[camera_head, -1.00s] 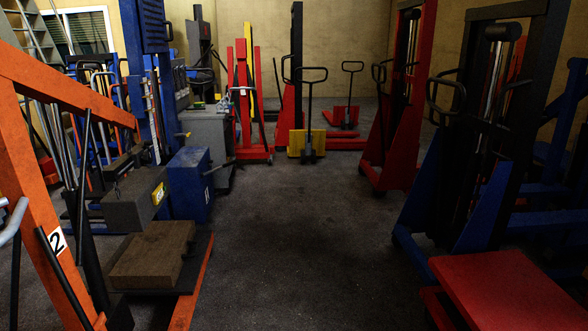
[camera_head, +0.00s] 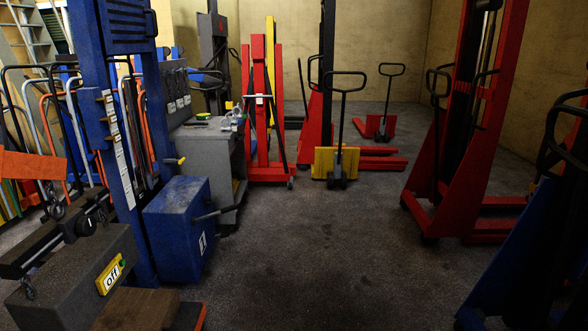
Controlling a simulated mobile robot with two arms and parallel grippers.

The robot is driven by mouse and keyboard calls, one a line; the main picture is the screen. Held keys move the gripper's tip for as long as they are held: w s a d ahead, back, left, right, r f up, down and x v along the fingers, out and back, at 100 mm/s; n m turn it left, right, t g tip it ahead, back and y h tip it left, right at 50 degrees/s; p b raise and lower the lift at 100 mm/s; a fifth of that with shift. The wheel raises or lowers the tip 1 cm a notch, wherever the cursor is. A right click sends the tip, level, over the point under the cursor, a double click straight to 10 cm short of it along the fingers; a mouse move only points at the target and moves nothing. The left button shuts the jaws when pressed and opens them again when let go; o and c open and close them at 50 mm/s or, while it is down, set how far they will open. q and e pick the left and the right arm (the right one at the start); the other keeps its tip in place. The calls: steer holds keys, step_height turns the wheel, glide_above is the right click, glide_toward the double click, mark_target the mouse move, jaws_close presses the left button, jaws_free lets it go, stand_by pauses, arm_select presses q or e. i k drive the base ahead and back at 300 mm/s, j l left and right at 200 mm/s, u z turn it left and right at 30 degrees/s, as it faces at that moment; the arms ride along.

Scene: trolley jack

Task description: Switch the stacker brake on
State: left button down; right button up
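Several stackers stand around the aisle, and I cannot tell which one the task means. A red stacker (camera_head: 474,160) with a black mast and looped handle stands at the right. A blue stacker (camera_head: 530,262) is cut off by the lower right edge. Another red stacker (camera_head: 313,128) with a dark mast stands at the back centre. No brake lever or pedal can be made out on any of them. Neither of my grippers is in view.
A yellow pallet truck (camera_head: 334,163) stands at the back centre. The dark floor (camera_head: 325,245) between is clear.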

mark_target(226, 233)
steer(key=i, duration=2.4)
steer(key=i+u, duration=0.15)
steer(key=i, duration=0.35)
steer(key=i+l+u, duration=0.15)
steer(key=i, duration=0.3)
steer(key=i+l+u, duration=0.15)
steer(key=i, duration=0.35)
steer(key=i+l+u, duration=0.15)
steer(key=i, duration=0.3)
steer(key=i+l+u, duration=0.4)
steer(key=i+u, duration=0.2)
steer(key=i+l+u, duration=0.35)
steer(key=l+u, duration=0.2)
steer(key=i+l+u, duration=0.15)
steer(key=l+u, duration=0.15)
steer(key=l, duration=0.15)
steer(key=i+l+u, duration=0.1)
steer(key=l+u, duration=0.5)
steer(key=l, duration=0.2)
steer(key=i, duration=0.05)
